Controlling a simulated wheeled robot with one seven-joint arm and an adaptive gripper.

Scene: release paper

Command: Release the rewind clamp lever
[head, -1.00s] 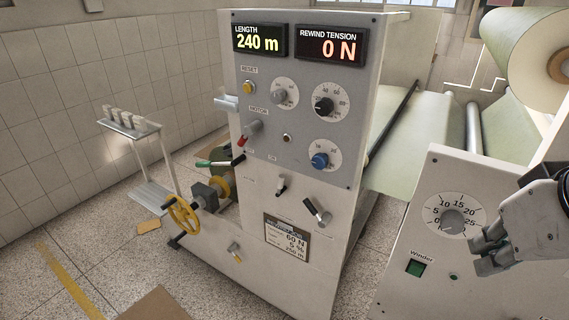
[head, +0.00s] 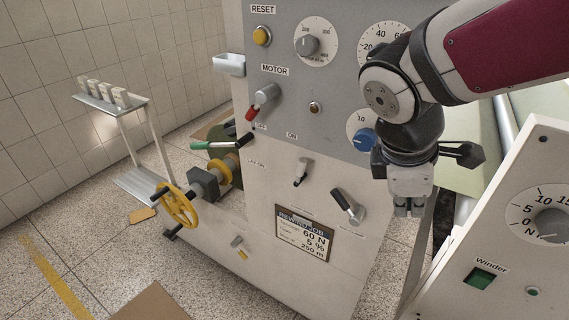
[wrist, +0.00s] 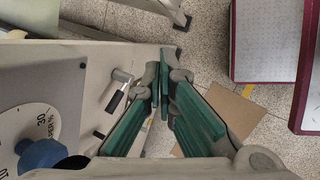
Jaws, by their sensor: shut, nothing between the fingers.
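On the lower front of the grey machine cabinet is a lever (head: 348,207) with a black grip on a light round hub, tilted; it also shows in the wrist view (wrist: 115,95). A smaller lever (head: 301,171) sits up and left of it. A green-handled lever (head: 218,144) is by the shaft at the left. Their small labels are too blurred to tell which is the rewind clamp lever. My gripper (head: 409,212) points down in front of the cabinet, right of the black-grip lever and apart from it. Its fingers (wrist: 167,55) are shut and empty.
A yellow handwheel (head: 178,205) and shaft stick out at the left. A job plate (head: 304,238) is below the levers. A blue knob (head: 364,139) is just left of my arm. The winder panel (head: 500,268) stands close at the right. Floor in front is partly free.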

